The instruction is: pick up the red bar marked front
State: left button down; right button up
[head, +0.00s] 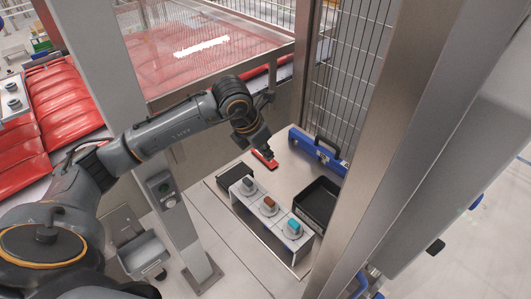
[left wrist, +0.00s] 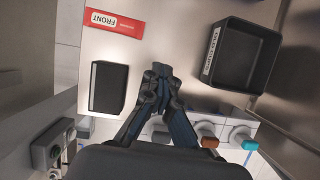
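The red bar (head: 259,156) lies flat on the pale worktop, just by the tips of my left gripper (head: 267,153) in the head view. In the left wrist view the red bar (left wrist: 128,25), with a white FRONT label, lies near the top edge, beyond and to the left of the left gripper (left wrist: 158,72). The bar is clear of the fingers there. The left gripper's fingers come together at their tips, with nothing seen between them. My right gripper is in neither view.
A small black box (left wrist: 108,88) and an open black bin (head: 318,203) flank the gripper. A panel (head: 262,222) with grey, brown and teal knobs stands at the front. A blue toolbox (head: 315,149) lies behind, near a mesh fence (head: 350,75). A metal post (head: 165,195) stands left.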

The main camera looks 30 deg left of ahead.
pick_arm(q)
jog(key=shift+s+d+r+b, duration=0.25)
jog(key=shift+s+d+r, duration=0.15)
jog(key=shift+s, duration=0.3)
jog(key=shift+s+d+r+b, duration=0.2)
jog(key=shift+s+d+r, duration=0.15)
jog(key=shift+s, duration=0.4)
jog(key=shift+s+d+r+b, duration=0.25)
jog(key=shift+s+d+r, duration=0.15)
jog(key=shift+s, duration=0.3)
jog(key=shift+c, duration=2.1)
grip_release()
